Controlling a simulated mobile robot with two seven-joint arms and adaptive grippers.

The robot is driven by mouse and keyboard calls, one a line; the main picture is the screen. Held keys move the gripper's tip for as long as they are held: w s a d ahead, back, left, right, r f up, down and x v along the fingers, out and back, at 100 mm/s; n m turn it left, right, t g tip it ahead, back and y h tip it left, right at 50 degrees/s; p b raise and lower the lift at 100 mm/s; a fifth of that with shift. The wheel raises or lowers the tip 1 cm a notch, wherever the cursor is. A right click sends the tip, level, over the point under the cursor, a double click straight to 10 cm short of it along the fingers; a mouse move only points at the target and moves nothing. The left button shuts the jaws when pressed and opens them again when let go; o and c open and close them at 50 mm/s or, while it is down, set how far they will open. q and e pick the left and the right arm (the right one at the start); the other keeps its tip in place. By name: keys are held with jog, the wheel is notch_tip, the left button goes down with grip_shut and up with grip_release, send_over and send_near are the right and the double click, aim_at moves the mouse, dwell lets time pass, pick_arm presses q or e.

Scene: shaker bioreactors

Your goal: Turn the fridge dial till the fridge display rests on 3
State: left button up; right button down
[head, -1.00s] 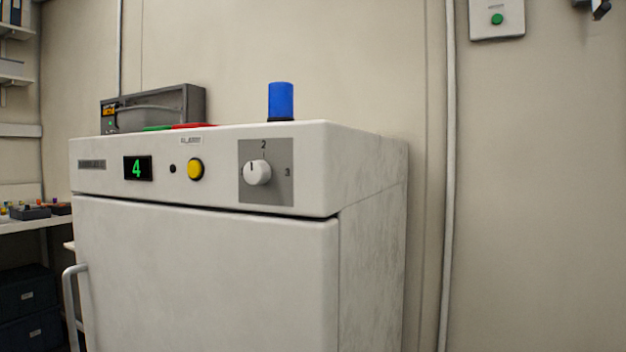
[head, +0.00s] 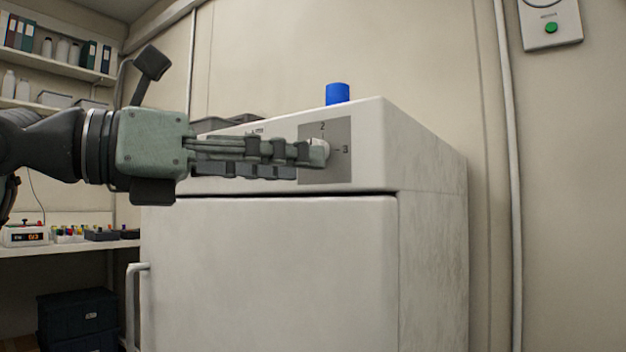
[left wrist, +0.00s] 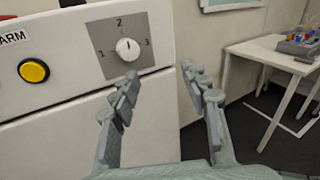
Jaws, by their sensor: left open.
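The fridge dial (head: 321,150) is a white round knob on a grey plate on the fridge's upper panel. It is partly covered by my left gripper (head: 306,162) in the head view. The fridge display is hidden behind my gripper. My right gripper is not in view.
The white fridge (head: 270,265) has a door handle (head: 132,300) at left and a blue cylinder (head: 338,93) on top. A yellow button (left wrist: 33,70) sits left of the dial. A white table (left wrist: 270,57) stands at right in the left wrist view.

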pick_arm(q)
jog(key=w+t+y, duration=0.1)
jog(key=t, duration=0.1)
jog(key=w+d+r+t+y, duration=0.1)
jog(key=w+t+y, duration=0.1)
jog(key=w+d+r+n+t+y, duration=0.1)
jog(key=t, duration=0.1)
jog(key=shift+w+r, duration=0.25)
jog(key=shift+w, duration=0.1)
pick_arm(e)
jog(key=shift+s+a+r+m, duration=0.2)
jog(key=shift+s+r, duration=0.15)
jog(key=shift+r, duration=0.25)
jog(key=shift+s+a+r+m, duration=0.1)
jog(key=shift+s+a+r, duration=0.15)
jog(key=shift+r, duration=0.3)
pick_arm(q)
jog(key=shift+c, duration=0.4)
grip_shut()
